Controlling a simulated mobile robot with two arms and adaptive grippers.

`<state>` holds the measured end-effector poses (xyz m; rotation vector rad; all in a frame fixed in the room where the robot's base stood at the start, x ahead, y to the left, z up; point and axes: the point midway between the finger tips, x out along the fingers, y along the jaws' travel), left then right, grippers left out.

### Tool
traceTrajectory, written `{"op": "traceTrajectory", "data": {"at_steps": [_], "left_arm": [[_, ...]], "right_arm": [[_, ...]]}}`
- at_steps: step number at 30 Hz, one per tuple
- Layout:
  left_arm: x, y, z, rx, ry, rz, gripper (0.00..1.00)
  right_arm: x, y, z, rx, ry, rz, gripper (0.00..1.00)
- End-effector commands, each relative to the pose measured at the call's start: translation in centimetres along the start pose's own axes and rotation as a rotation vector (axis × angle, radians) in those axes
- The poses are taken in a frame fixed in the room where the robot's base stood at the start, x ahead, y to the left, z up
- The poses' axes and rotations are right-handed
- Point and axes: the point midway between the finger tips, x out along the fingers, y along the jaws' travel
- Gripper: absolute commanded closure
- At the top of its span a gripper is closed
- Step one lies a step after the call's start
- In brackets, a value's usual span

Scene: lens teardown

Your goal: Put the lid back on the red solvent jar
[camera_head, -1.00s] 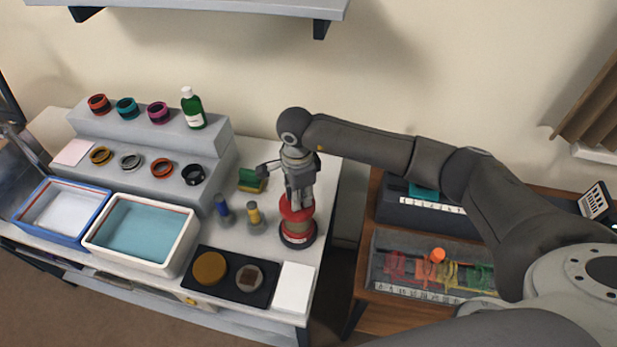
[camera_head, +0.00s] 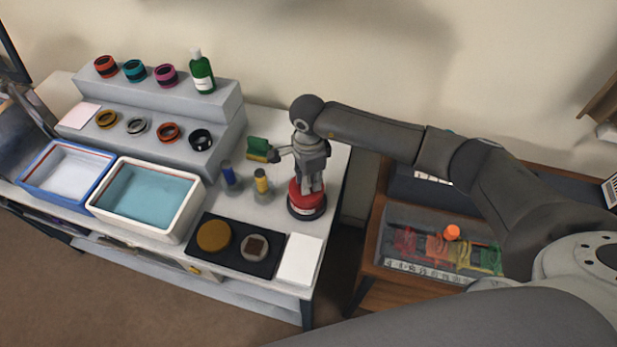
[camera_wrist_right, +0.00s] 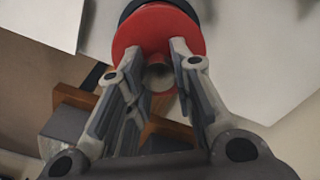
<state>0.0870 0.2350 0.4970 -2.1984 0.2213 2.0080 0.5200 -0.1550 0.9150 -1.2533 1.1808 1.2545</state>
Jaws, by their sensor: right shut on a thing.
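The red lid (camera_head: 296,191) sits low over the solvent jar (camera_head: 306,212), whose dark, pale-labelled base shows on the bench near its right edge. The lid looks level and down on the jar, but I cannot tell if it is fully seated. My right gripper (camera_head: 309,184) points down from above. In the right wrist view its fingers (camera_wrist_right: 158,58) close around a grey knob in front of the red lid disc (camera_wrist_right: 155,27); a dark rim (camera_wrist_right: 128,10) shows behind the disc. My left gripper is not in view.
Blue-topped (camera_head: 229,178) and yellow-topped (camera_head: 262,184) bottles stand left of the jar, with a green sponge (camera_head: 258,146) behind. A black tray (camera_head: 236,258) and white pad (camera_head: 299,259) lie in front. A wooden side table (camera_head: 366,268) stands to the right.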

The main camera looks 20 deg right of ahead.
Motion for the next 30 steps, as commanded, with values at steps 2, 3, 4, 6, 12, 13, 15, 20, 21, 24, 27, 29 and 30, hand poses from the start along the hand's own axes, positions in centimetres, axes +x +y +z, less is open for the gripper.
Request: {"op": "traceTrajectory", "data": {"at_steps": [2,3,4,6,12,13,15,20,21,24,27,29,30], "left_arm": [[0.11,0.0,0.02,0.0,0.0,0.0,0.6],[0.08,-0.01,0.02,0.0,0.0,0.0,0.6],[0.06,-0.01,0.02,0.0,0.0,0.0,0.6],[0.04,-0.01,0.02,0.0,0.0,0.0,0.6],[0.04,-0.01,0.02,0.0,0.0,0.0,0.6],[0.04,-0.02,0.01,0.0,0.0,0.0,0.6],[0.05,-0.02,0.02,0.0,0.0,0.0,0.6],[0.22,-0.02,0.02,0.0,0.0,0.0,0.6],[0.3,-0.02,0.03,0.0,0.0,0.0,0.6],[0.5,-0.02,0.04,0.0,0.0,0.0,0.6],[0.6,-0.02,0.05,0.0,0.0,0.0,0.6],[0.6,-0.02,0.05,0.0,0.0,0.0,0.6],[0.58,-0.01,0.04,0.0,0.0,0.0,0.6]], "right_arm": [[0.08,-0.03,-0.01,0.0,0.0,-0.001,1.0],[0.05,-0.03,-0.01,0.0,0.0,-0.001,1.0],[0.03,-0.03,-0.01,0.0,0.0,-0.001,1.0],[0.01,-0.03,-0.01,0.001,0.0,-0.001,1.0],[0.0,-0.03,-0.01,0.001,0.0,-0.001,1.0],[0.0,-0.03,-0.01,0.001,0.0,-0.001,1.0],[0.01,-0.03,-0.02,0.001,0.0,-0.001,1.0],[0.05,-0.03,-0.02,0.001,0.0,-0.001,1.0],[0.05,-0.03,-0.03,0.001,0.0,-0.001,1.0],[0.05,-0.04,-0.04,0.001,0.0,-0.001,1.0],[0.01,-0.03,-0.04,0.001,0.0,-0.001,1.0],[-0.01,-0.02,-0.04,0.001,0.0,-0.001,1.0],[-0.03,-0.02,-0.04,0.001,0.0,-0.001,1.0]]}}
